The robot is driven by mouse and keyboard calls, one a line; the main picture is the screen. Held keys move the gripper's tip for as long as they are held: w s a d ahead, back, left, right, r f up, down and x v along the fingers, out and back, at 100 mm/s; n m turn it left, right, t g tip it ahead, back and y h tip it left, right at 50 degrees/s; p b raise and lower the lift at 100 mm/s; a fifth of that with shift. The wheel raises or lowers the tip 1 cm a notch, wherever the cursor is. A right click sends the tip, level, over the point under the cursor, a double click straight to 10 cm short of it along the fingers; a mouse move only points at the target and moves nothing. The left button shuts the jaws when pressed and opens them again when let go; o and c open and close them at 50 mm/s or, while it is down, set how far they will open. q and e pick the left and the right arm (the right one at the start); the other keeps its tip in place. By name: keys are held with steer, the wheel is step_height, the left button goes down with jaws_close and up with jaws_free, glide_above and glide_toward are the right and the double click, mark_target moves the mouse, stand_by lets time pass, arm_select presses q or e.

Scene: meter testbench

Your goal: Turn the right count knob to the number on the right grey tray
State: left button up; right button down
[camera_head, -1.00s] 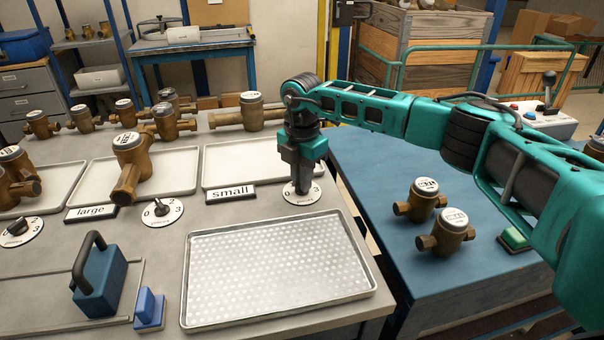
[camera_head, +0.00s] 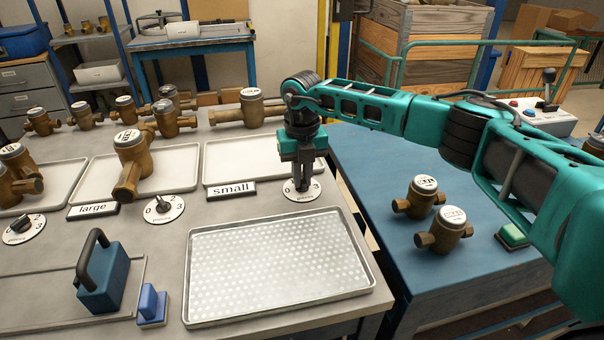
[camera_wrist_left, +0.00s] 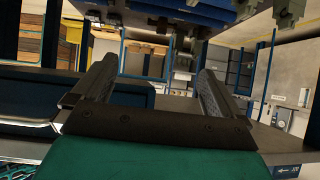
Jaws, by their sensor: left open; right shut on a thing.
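The right count knob sits on a round white dial (camera_head: 302,191) at the right end of the grey bench. My right gripper (camera_head: 302,182) points straight down over the dial and is shut on the knob. My left gripper (camera_wrist_left: 155,75) is open and empty in the left wrist view.
A middle dial (camera_head: 164,209) and a left dial (camera_head: 23,229) have black knobs. A perforated metal tray (camera_head: 280,265) lies in front. Brass meters stand on the bench and on the blue table (camera_head: 385,195) at right. A blue handled block (camera_head: 103,275) stands front left.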

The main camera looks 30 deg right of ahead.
mark_target(302, 180)
steer(key=n, duration=0.4)
steer(key=shift+n, duration=0.3)
steer(key=n, duration=0.4)
steer(key=shift+f+n+b, duration=0.1)
steer(key=shift+n+b, duration=0.2)
steer(key=shift+b, duration=0.05)
steer(key=n, duration=0.5)
steer(key=shift+b, duration=0.35)
steer(key=shift+n, duration=1.8)
steer(key=c, duration=1.2)
jaws_free()
steer(key=shift+o, duration=0.2)
step_height(302, 180, up, 13)
